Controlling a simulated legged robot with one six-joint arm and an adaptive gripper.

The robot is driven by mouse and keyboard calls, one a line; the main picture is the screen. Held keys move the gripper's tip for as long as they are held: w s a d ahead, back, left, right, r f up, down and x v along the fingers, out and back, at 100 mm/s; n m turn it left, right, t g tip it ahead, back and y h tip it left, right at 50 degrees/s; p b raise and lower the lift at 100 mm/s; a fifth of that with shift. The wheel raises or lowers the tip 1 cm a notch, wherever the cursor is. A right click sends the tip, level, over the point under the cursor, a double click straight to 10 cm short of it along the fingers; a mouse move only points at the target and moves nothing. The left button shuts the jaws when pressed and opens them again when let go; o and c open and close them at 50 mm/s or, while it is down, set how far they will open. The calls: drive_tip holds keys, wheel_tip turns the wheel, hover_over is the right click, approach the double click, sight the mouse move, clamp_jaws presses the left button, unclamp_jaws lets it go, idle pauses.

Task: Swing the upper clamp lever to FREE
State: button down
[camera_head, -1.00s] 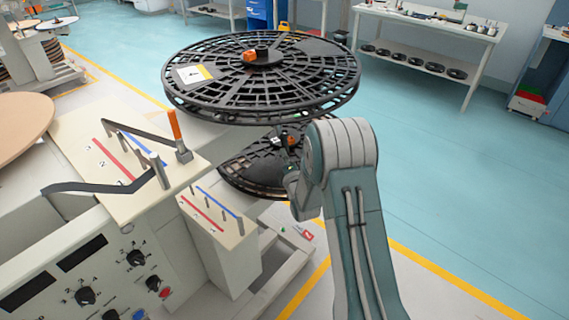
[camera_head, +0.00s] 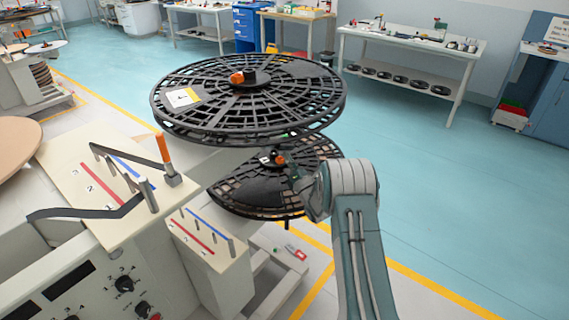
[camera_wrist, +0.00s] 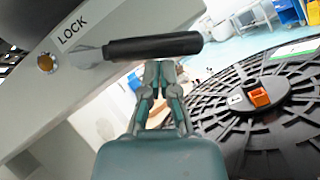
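The upper clamp lever (camera_wrist: 152,45) shows in the wrist view as a black grip on a pale arm, pointing right from a brass pivot (camera_wrist: 45,63). The word LOCK (camera_wrist: 72,29) is printed on the grey panel above that arm. No FREE mark is visible. My gripper (camera_wrist: 160,68) is just below the lever's grip in the picture, its narrow fingers drawn together with nothing visible between them. The tips end at the grip's lower edge, and I cannot tell whether they touch it.
A large black upper reel (camera_head: 215,122) overhangs a lower reel (camera_head: 250,190) close to my arm. A reel with an orange block (camera_wrist: 259,97) fills the wrist view's right side. A control console (camera_head: 110,290) stands at left. Open floor (camera_head: 440,200) lies right.

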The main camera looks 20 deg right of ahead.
drive_tip(key=shift+w+d+r, duration=0.2)
drive_tip(key=shift+d+r, duration=0.2)
drive_tip(key=shift+d, duration=0.05)
idle(0.5)
